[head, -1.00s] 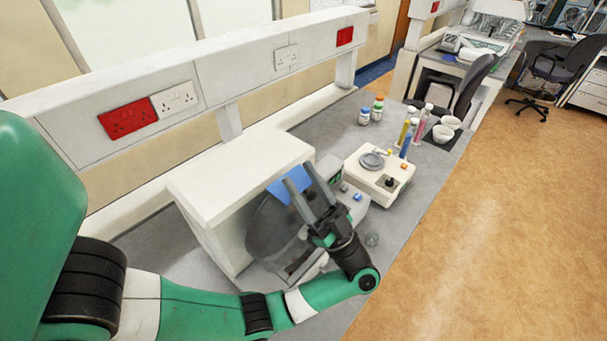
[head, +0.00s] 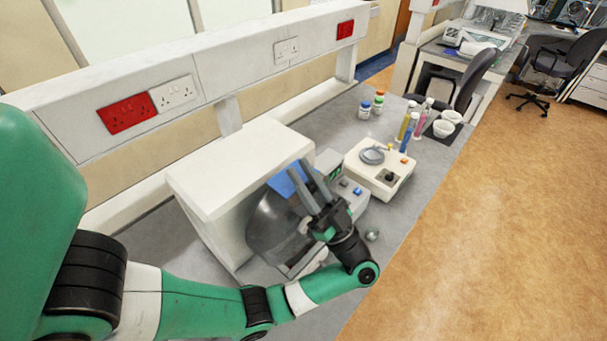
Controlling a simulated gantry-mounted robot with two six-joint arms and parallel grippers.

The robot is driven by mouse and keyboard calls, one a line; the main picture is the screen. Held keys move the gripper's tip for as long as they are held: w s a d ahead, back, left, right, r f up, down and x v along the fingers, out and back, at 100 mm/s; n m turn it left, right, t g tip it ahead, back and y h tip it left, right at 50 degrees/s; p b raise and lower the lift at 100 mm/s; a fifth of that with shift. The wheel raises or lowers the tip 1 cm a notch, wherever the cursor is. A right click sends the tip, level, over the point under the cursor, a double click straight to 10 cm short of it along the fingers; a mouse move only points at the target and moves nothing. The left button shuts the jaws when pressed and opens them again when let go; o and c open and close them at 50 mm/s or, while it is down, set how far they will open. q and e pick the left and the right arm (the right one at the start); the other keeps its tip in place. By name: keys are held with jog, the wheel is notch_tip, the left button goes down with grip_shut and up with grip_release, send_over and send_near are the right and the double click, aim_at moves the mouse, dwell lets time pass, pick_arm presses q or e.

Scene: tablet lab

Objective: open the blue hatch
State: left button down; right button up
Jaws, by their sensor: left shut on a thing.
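The blue hatch (head: 281,186) is a small flat blue panel on top of a dark, rounded drum (head: 268,228) in front of a white box-shaped housing. It is partly hidden behind my gripper's fingers. My left gripper (head: 300,171) reaches over the drum from the right, with its two grey fingers at the hatch's right side. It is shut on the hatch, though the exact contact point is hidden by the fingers. My right gripper is not in view.
The white housing (head: 238,168) stands left of the drum. A cream device with a round pan (head: 378,168) sits to the right. A small round object (head: 372,235) lies near the bench's front edge.

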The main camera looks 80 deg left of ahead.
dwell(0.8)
pick_arm(q)
jog(key=shift+w+d+f, duration=0.1)
jog(key=shift+d, duration=0.05)
jog(key=w+d+b, duration=0.1)
jog(key=d, duration=0.1)
jog(key=w+d+b, duration=0.1)
jog(key=d+b, duration=0.1)
jog(key=shift+w, duration=0.4)
jog(key=c, duration=0.7)
grip_release()
